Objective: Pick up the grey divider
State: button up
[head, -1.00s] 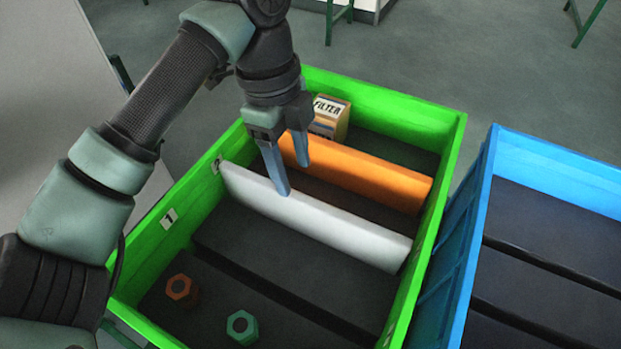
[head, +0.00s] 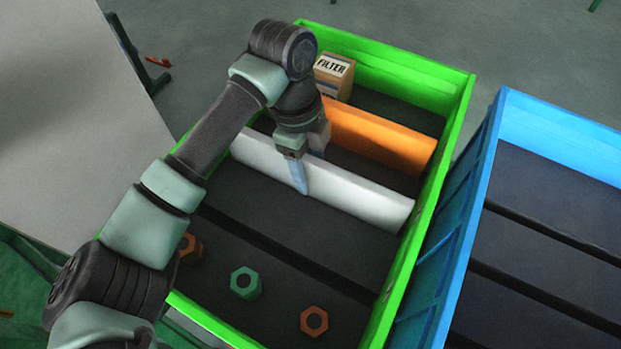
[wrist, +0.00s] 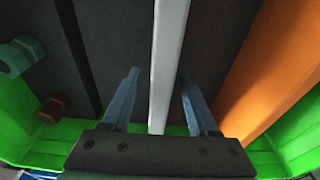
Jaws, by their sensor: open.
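The grey divider (head: 350,195) is a long, pale, upright panel that runs across the green box. In the wrist view the divider (wrist: 168,60) runs lengthwise between my two fingers. My gripper (head: 308,172) is open and reaches down over the divider, with one blue finger on its near side. The other finger is mostly hidden behind the divider in the head view. In the wrist view my gripper (wrist: 158,90) shows a gap between each finger and the divider.
An orange divider (head: 380,140) stands behind, parallel to the grey one. A FILTER box (head: 334,76) is in the back corner. A green nut (head: 245,283) and orange nuts (head: 314,321) lie in front. A blue box (head: 560,155) stands to the right of the green box (head: 450,135).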

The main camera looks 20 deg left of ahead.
jog(key=shift+f, duration=0.45)
grip_shut()
